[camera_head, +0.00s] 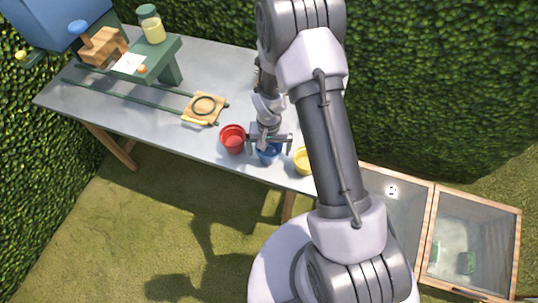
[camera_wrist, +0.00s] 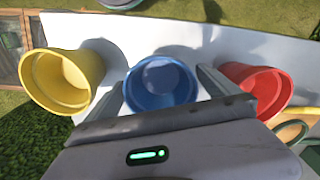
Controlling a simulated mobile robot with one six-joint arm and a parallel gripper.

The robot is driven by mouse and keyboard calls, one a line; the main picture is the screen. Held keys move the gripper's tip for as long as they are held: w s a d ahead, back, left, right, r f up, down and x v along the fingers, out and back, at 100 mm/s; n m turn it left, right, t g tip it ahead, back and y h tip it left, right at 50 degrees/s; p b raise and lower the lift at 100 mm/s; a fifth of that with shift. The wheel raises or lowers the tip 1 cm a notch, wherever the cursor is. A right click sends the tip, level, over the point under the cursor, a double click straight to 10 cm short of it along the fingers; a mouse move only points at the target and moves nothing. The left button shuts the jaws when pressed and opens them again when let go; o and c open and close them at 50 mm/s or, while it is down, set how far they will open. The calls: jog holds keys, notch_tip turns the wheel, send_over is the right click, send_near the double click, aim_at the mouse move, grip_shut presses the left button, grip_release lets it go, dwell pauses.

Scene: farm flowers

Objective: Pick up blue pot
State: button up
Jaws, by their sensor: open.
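The blue pot (camera_head: 268,155) stands near the front edge of the grey table, between the red pot (camera_head: 232,138) and the yellow pot (camera_head: 302,160). My gripper (camera_head: 269,142) is right above it and partly hides it in the head view. In the wrist view the blue pot (camera_wrist: 160,84) shows from above, its round opening between my two open fingers (camera_wrist: 163,92). I cannot tell whether the fingers touch it. The yellow pot (camera_wrist: 62,80) is on the left there and the red pot (camera_wrist: 258,88) on the right, each just outside a finger.
A wooden square with a dark ring (camera_head: 204,107) lies on the table left of the pots. A green stand (camera_head: 160,62) with a jar (camera_head: 150,24) is at the far left. Glass-topped wooden frames (camera_head: 470,240) stand at the lower right. Hedges border the table.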

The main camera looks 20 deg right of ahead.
jog(key=shift+f, duration=0.65)
jog(key=shift+w, duration=0.1)
jog(key=shift+c, duration=0.2)
jog(key=shift+r, duration=0.1)
jog(key=c, duration=1.4)
